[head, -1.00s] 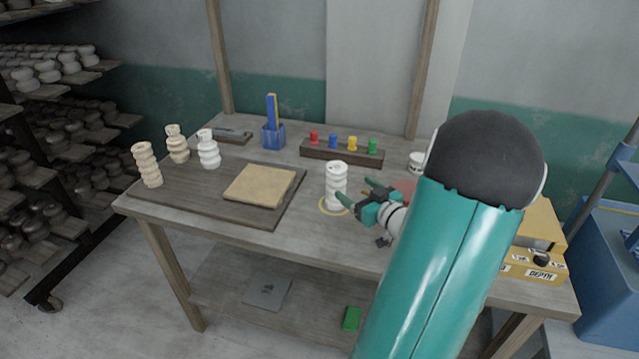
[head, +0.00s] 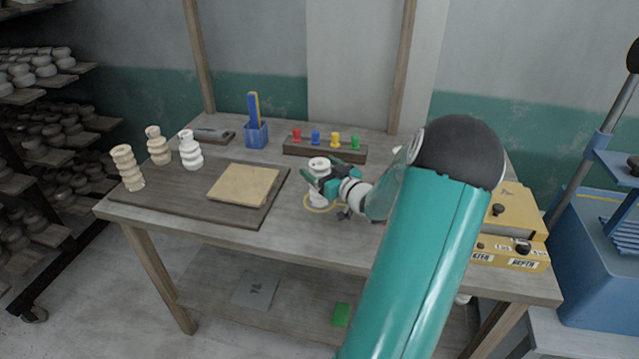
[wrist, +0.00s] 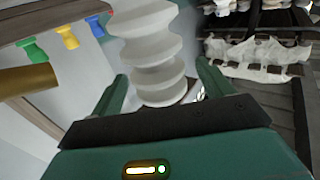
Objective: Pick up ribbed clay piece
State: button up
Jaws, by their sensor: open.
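The ribbed clay piece (head: 317,166) is white and stands upright on the table in the head view, by a yellow ring mark. My gripper (head: 325,182) is at this piece, its fingers on either side and covering part of it. In the wrist view the ribbed white piece (wrist: 155,50) rises between the two green fingers of my gripper (wrist: 160,90). The fingers are open, and I see a gap beside the left one. Other ribbed pieces stand at the table's left: a white one (head: 190,150), a beige one (head: 157,146) and a taller beige one (head: 127,168).
A dark board (head: 270,205) with a tan slab (head: 243,185) lies left of my gripper. A rack of coloured pegs (head: 325,152) and a blue holder (head: 256,135) stand behind. A yellow box (head: 505,225) sits at the right. Bare tabletop lies in front.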

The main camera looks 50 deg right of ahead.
jog(key=x, duration=0.2)
jog(key=shift+w+d, duration=0.1)
jog(key=shift+w, duration=0.25)
jog(key=c, duration=1.7)
jog(key=shift+r, duration=0.1)
grip_shut()
